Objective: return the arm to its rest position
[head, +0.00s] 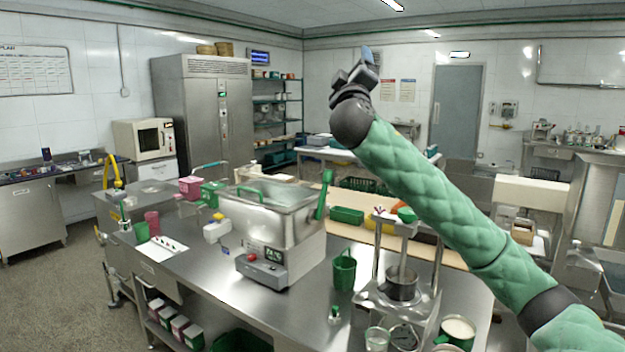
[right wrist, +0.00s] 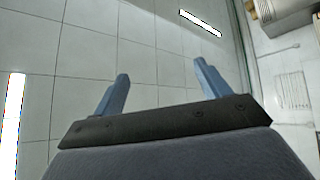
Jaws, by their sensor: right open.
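My right arm, in a green padded sleeve, comes in from the lower right of the head view and reaches up over the steel table. Its gripper (head: 367,62) is raised high, level with the top of the back wall and well above the table. In the right wrist view my right gripper (right wrist: 161,90) shows two blue fingers spread apart with nothing between them. My left gripper does not show in either view.
The steel table (head: 205,272) carries a machine with a steel hopper (head: 265,215), a green bucket (head: 344,270), a press-like stand (head: 402,285) and cups. A tall steel fridge (head: 205,110) and a shelf rack (head: 277,115) stand at the back. The air around the raised gripper is clear.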

